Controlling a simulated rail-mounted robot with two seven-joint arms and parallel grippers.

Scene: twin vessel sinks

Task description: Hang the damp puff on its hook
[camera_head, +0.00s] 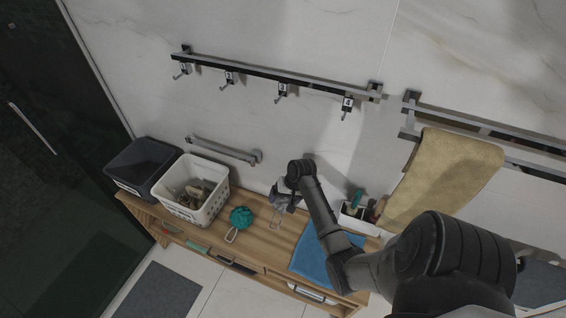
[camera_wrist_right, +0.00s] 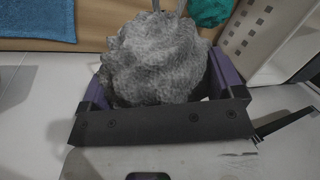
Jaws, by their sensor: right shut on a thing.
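A grey puff (camera_wrist_right: 158,62) fills the space between the purple-sided fingers of my right gripper (camera_wrist_right: 165,95) in the right wrist view. The gripper is shut on it. In the head view my right gripper (camera_head: 284,196) is over the wooden bench, below the hook rail and apart from it; the grey puff is mostly hidden there, with a pale cord loop (camera_head: 276,217) hanging below. The wall rail (camera_head: 270,74) carries numbered hooks, including a left one (camera_head: 182,71), two middle ones (camera_head: 228,80) (camera_head: 282,93) and a right one (camera_head: 347,107). All hooks look empty. My left gripper is not in view.
A teal puff (camera_head: 241,216) with a loop lies on the bench (camera_head: 265,240), beside a white basket (camera_head: 190,208) and dark bin (camera_head: 143,165). A blue cloth (camera_head: 325,258) and a brush holder (camera_head: 352,218) are right. A grab bar (camera_head: 225,149) and yellow towel (camera_head: 447,175) are on the wall.

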